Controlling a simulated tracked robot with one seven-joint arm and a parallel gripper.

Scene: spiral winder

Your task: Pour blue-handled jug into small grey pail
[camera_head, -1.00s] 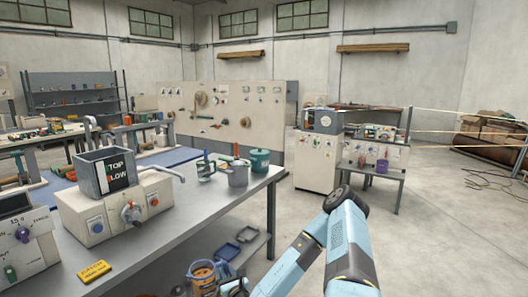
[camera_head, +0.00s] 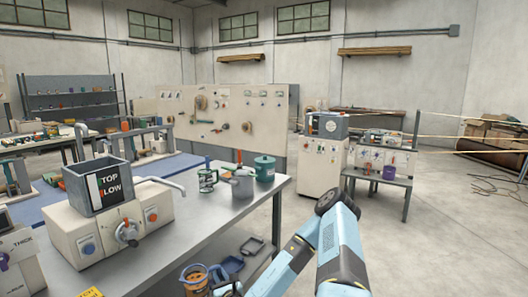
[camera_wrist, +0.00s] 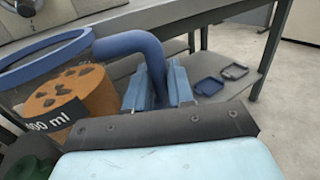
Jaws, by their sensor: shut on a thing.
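The blue-handled jug (camera_head: 194,281) is at the bottom of the head view, low beside the workbench's near edge. In the wrist view, the jug (camera_wrist: 65,98) is clear, with a blue rim, a "ml" label and orange-brown contents. It looks roughly upright. My gripper (camera_wrist: 162,82) is shut on its blue handle (camera_wrist: 128,45). In the head view, the jaws are mostly cut off by the frame's bottom edge. The small grey pail (camera_head: 242,187) stands upright on the bench top, near its far right end. I cannot see inside the pail.
A teal lidded pot (camera_head: 265,170) and a green-marked mug (camera_head: 207,181) stand close beside the pail. A machine with a grey hopper (camera_head: 97,187) fills the bench's left part. Blue trays (camera_wrist: 208,87) lie on the lower shelf. Open floor lies right of the bench.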

